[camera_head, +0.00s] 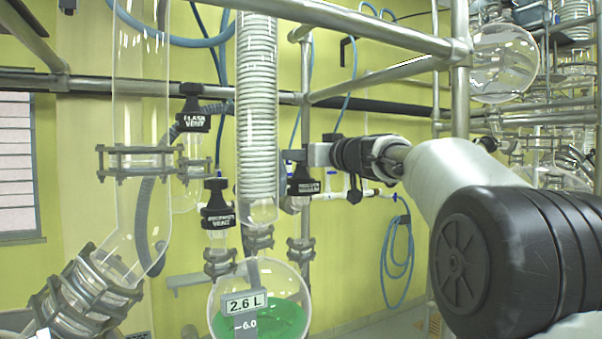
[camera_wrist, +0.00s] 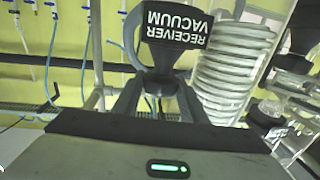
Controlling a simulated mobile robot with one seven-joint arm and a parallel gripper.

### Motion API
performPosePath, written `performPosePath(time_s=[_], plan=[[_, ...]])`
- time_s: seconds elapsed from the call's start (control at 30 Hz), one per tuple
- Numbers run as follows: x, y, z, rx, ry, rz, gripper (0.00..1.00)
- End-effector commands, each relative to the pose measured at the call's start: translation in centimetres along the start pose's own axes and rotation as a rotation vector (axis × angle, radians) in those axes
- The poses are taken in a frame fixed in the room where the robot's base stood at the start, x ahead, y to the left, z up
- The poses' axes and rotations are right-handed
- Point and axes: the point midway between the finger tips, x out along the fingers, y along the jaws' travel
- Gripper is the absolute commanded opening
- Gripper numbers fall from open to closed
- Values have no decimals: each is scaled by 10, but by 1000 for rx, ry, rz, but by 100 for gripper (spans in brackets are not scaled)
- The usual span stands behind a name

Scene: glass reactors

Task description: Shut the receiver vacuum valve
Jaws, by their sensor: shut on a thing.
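My gripper (camera_head: 296,156) reaches in from the right at the top of this valve. In the wrist view my gripper (camera_wrist: 160,92) has its dark fingers on either side of the valve's black handle (camera_wrist: 160,82), shut on it. The fingers and wrist partly hide the handle, so its exact turn is unclear.
The receiver vent valve (camera_head: 217,203) and flask vent valve (camera_head: 193,122) stand to the left. The glass condenser (camera_head: 257,110) is close beside my gripper. A round flask (camera_head: 262,300) with green liquid sits below. Metal rails (camera_head: 350,22) cross above my arm.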

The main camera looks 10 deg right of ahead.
Motion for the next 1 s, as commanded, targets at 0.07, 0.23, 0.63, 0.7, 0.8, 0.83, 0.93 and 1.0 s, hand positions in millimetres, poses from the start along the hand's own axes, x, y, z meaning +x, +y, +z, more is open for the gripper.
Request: performPosePath(time_s=[0.07,0.23,0.63,0.7,0.8,0.83,0.93,1.0], plan=[[1,-4,8,-4,0,64,16],[1,-4,1,0,-5,224,16],[3,-3,-10,6,-4,540,16],[3,-3,-7,5,1,583,16],[2,-3,-4,3,9,635,16],[2,-2,-3,2,12,649,16],[2,-2,-2,2,13,688,16],[1,-2,-2,2,13,708,16]])
